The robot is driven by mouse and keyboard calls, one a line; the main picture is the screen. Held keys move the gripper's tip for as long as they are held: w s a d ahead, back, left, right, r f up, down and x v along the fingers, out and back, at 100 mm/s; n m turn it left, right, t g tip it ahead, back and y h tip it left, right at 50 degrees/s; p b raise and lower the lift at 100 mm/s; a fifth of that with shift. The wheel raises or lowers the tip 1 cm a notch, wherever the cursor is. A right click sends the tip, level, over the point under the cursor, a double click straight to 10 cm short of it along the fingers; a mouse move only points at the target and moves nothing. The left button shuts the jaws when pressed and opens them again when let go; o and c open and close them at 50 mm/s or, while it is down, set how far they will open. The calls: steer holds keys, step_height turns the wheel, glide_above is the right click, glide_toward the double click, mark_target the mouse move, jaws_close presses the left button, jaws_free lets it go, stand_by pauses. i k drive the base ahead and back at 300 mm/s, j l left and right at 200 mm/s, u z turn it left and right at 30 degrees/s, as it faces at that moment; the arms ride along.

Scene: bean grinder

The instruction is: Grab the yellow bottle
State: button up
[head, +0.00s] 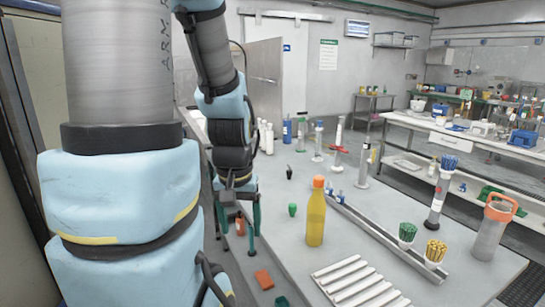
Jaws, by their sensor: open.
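The yellow bottle (316,218) stands upright on the grey table, near the middle of the head view. It has an orange cap, and nothing covers it. My gripper (237,220) hangs pointing down to the left of the bottle, near the table's left edge. Its two dark green fingers are apart, and it is clear of the bottle. A small orange-brown object shows between or behind the fingers; I cannot tell whether it touches them.
A metal rail (385,232) runs just right of the bottle. White bars (358,284) lie in front of it. A small green item (292,210) and a black one (289,172) stand nearby. Cups of green sticks (407,232) and yellow sticks (435,251) are at right.

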mark_target(316, 209)
steer(key=i+j, duration=0.2)
steer(key=i+j+z, duration=0.45)
steer(key=j, duration=0.2)
steer(key=i+j+z, duration=0.2)
steer(key=k+j+z, duration=0.1)
steer(key=z, duration=0.45)
steer(key=i+j, duration=0.15)
steer(key=j, duration=0.15)
steer(key=i+j, duration=0.15)
steer(key=j, duration=0.1)
